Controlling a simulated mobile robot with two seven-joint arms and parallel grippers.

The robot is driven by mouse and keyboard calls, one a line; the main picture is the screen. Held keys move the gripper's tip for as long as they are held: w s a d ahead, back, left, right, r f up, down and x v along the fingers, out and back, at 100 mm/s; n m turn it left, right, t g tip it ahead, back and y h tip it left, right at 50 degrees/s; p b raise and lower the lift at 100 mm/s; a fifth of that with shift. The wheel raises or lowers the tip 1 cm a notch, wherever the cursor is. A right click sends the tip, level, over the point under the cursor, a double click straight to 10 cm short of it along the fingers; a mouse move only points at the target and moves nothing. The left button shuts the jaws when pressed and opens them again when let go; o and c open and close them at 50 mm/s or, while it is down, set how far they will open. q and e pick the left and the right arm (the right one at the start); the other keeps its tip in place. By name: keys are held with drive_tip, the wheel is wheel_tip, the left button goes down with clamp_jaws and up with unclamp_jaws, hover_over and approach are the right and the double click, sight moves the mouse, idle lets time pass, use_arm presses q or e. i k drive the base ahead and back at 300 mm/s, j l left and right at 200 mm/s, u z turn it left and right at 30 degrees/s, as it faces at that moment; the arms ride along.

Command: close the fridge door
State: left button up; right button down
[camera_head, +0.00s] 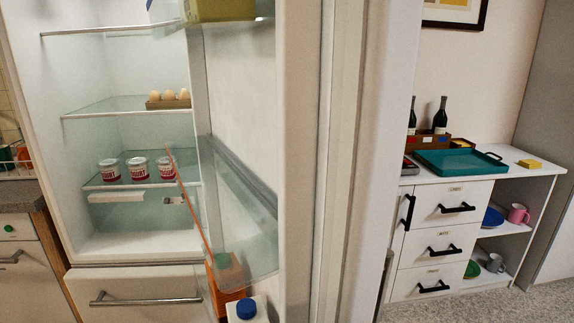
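The fridge (105,220) stands open at the left of the head view, showing its lit interior and glass shelves. Its white door (302,160) is swung wide toward me, its inner face turned left and its edge running from top to bottom of the view. A clear door bin (245,215) is on the inner face. I see no door handle. Neither of my grippers is in view.
Door bins hold a yellow-green carton (222,9), an orange carton (228,277) and a blue-capped container (247,309). Yogurt cups (138,168) and eggs (169,98) sit on inner shelves. A white cabinet (445,235) with a teal tray (455,161) stands right, beyond the door.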

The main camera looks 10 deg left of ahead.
sight(315, 102)
drive_tip(key=i+l+u, duration=0.15)
drive_tip(key=l+u, duration=1.2)
drive_tip(key=l, duration=0.15)
drive_tip(key=k+l+u, duration=0.15)
drive_tip(key=l+u, duration=0.3)
